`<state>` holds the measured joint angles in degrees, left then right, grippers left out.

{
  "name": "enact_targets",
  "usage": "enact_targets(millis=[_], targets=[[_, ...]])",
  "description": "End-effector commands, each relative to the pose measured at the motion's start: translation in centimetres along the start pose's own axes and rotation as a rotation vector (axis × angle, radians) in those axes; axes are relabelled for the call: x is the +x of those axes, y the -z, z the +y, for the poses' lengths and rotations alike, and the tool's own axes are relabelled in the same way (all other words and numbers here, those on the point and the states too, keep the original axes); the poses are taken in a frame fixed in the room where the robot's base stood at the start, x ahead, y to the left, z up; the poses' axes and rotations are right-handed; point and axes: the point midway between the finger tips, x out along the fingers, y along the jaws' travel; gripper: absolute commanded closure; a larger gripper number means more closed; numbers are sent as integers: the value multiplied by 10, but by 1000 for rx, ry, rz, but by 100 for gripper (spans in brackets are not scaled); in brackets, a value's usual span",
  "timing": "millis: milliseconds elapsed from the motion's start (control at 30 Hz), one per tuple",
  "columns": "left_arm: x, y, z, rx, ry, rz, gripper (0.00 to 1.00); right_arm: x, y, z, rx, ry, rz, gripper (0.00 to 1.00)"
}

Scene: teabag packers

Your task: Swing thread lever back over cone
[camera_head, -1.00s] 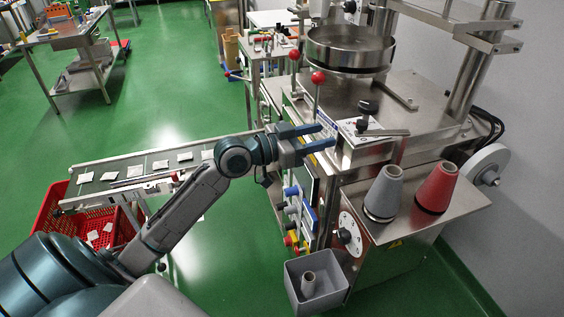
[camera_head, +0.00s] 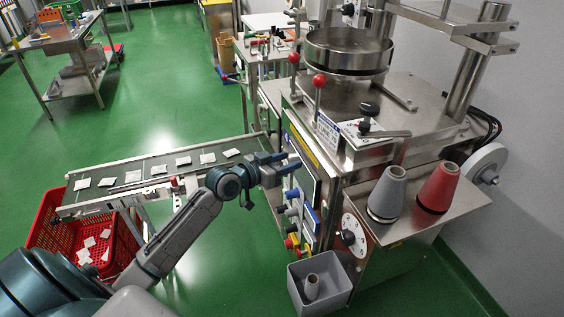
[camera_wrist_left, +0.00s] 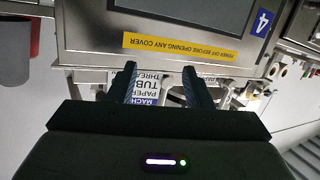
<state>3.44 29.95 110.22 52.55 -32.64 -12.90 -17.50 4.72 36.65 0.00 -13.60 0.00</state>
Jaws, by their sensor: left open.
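The thread lever (camera_head: 388,133) is a thin metal bar with a black knob on the machine's top box. Its free end points right, near the tip of the grey cone (camera_head: 386,195) in the head view; I cannot tell whether it lies straight above it. A red cone (camera_head: 438,187) stands beside the grey one on the metal shelf. My left gripper (camera_head: 288,163) is open and empty, left of and lower than the lever, in front of the control panel. In the left wrist view its fingers (camera_wrist_left: 161,84) are apart, with a white label behind them. My right gripper is not in view.
The machine's control panel (camera_head: 302,172) is close to my left gripper. A red-knobbed lever (camera_head: 318,82) rises from the machine top. A grey bin (camera_head: 330,289) with a small tube stands below. A conveyor (camera_head: 135,170) with teabags runs left, above a red crate (camera_head: 48,228).

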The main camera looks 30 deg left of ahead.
Motion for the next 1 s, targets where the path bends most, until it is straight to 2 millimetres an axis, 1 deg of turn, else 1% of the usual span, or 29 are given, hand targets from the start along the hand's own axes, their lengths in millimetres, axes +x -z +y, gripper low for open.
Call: enact_targets(millis=[300,533,600,667,767,800,867,900,967,1000], targets=[[0,-1,-1,-1,2,-1,54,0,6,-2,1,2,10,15],[0,-2,-1,-1,2,-2,54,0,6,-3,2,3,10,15],[1,-7,-4,-6,10,-9,54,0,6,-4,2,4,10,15],[3,-20,-10,-17,28,-26,54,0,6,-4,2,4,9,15],[7,-64,-30,-46,88,-81,54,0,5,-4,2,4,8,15],[8,-90,-39,-60,119,-114,54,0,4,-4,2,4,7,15],[7,-132,-53,-80,169,-168,54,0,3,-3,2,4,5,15],[4,-163,-61,-92,202,-208,54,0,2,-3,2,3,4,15],[-2,-208,-71,-108,247,-267,54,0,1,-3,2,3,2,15],[-8,-238,-75,-117,275,-309,54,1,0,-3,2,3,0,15]])
